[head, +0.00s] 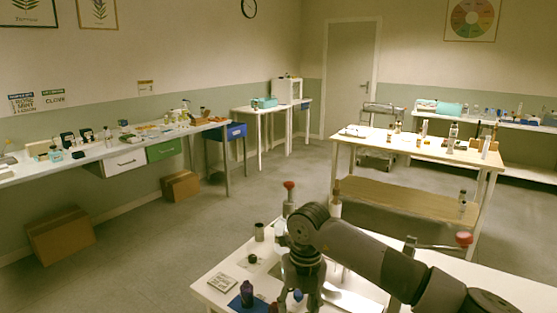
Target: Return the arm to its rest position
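My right arm reaches in from the lower right over the near white table (220,272). Its dark grey gripper (302,292) points down at the table's front part. The fingertips are partly lost among small bottles and the bottom edge of the picture, so whether it is open or shut is unclear. My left arm and gripper are not in view.
A dark purple bottle (247,294) stands left of the gripper, with a grey metal cup (259,232) farther back. A red-topped bottle (289,195) rises behind the arm. A wooden-topped table (395,148) with bottles stands beyond. Cardboard boxes (60,236) lie at left.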

